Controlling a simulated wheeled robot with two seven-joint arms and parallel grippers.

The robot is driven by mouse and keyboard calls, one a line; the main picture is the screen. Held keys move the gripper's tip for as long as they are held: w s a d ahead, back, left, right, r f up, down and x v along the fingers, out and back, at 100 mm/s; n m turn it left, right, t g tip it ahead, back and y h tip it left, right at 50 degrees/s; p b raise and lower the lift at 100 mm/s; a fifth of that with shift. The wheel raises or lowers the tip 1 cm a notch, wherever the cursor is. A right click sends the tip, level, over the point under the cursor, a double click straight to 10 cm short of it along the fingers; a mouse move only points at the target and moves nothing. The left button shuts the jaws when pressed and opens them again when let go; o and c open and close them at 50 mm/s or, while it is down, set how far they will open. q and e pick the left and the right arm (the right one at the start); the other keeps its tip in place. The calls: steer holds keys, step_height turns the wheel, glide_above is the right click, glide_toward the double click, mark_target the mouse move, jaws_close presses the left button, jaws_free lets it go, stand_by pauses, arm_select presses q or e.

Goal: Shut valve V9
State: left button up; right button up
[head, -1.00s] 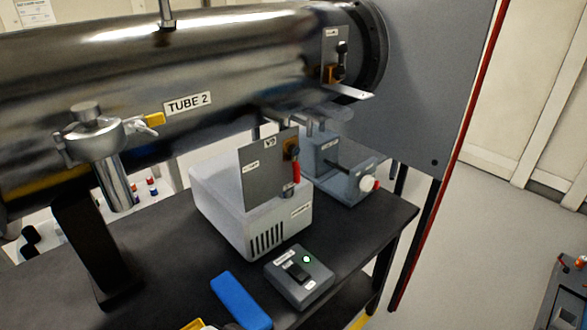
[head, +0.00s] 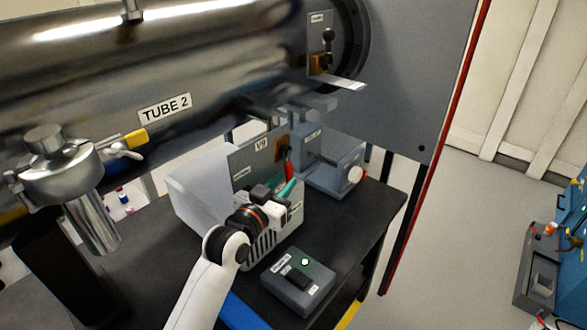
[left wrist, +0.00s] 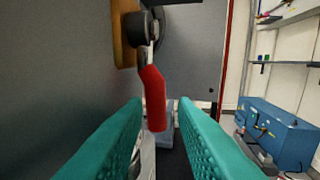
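Valve V9 is on a grey upright panel (head: 243,165) labelled V9, fixed at a white box on the black bench. Its red lever handle (head: 289,171) hangs down from a brass-coloured mount (head: 281,150). In the left wrist view the red handle (left wrist: 154,98) hangs nearly straight down from a dark pivot. My left gripper (head: 289,188) is at the lower end of the handle. Its teal fingers are open (left wrist: 161,106), and the handle appears between their tips in the left wrist view; contact cannot be told. My right gripper is not in view.
A grey control box (head: 299,283) with a green light sits in front of the white box (head: 192,190). A device with a white knob (head: 355,175) stands behind right. The large steel tube (head: 215,60) labelled TUBE 2 overhangs the bench.

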mark_target(288, 177)
arm_select(q)
steer(key=x, duration=0.5)
steer(key=shift+w, duration=0.25)
steer(key=shift+w+d+f, duration=0.1)
steer(key=shift+w, duration=0.2)
jaws_close()
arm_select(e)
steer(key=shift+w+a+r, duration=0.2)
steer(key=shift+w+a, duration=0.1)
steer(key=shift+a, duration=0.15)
